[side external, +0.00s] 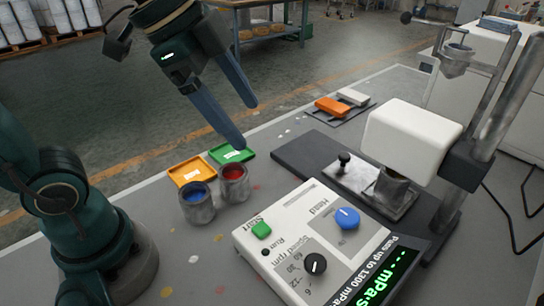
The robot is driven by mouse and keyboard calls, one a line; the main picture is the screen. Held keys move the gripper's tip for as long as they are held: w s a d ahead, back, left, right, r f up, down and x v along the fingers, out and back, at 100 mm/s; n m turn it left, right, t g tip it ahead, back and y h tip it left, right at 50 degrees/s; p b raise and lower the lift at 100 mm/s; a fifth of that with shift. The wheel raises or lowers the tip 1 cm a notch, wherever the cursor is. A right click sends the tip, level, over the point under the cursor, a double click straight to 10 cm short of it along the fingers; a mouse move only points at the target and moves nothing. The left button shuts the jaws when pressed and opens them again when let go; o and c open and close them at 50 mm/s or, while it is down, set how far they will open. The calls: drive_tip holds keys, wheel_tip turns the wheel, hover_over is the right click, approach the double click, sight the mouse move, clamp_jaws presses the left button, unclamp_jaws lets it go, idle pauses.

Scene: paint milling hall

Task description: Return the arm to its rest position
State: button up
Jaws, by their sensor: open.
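My gripper (240,112) is at the upper middle of the side external view, above the table (195,245). Its two long blue-grey fingers point down and to the right, with nothing between them. The fingertips are in the air and touch nothing.
An orange tray (183,178) and a green tray (220,150) lie behind the cups. A control box (300,235) with knobs fills the front. A white-headed stand instrument (412,130) rises at the right. A dark tray (337,118) holds an orange and a white block.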

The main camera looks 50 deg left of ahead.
drive_tip(key=s+a+f+n+y, duration=0.2)
drive_tip(key=s+a+f+n, duration=0.2)
drive_tip(key=n, duration=0.6)
wheel_tip(320, 180, down, 2)
drive_tip(key=shift+s+f+n+t, duration=0.2)
drive_tip(key=shift+s+n+t, duration=0.15)
drive_tip(key=shift+s, duration=0.9)
drive_tip(key=shift+a, duration=0.1)
